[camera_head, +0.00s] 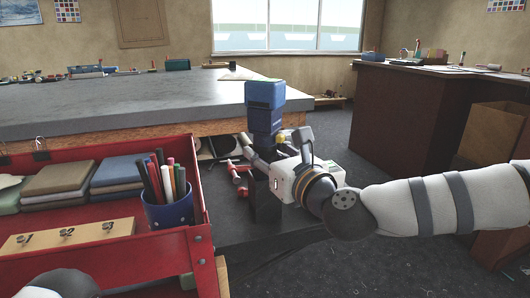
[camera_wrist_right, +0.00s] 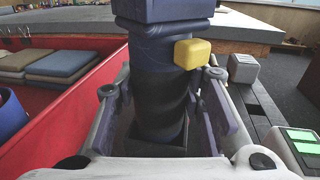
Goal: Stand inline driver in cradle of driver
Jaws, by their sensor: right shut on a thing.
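The inline driver (camera_head: 265,97) is upright, with a blue body, a dark grip and a small yellow piece on its side. My right gripper (camera_head: 266,152) is shut around its dark grip. In the right wrist view, the driver (camera_wrist_right: 160,65) stands between the two fingers of the gripper (camera_wrist_right: 162,88). A black upright holder (camera_head: 264,210), apparently the cradle, stands directly below the driver. The driver's lower end meets the holder's dark square opening (camera_wrist_right: 160,146); how deep it sits is hidden.
A red tray (camera_head: 205,228) at left carries folded cloths (camera_head: 60,178), a blue pen cup (camera_head: 168,213) and a hooked wooden board (camera_head: 68,239). A red-handled tool (camera_head: 238,175) lies beside the holder. A large grey table (camera_head: 150,97) stands behind.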

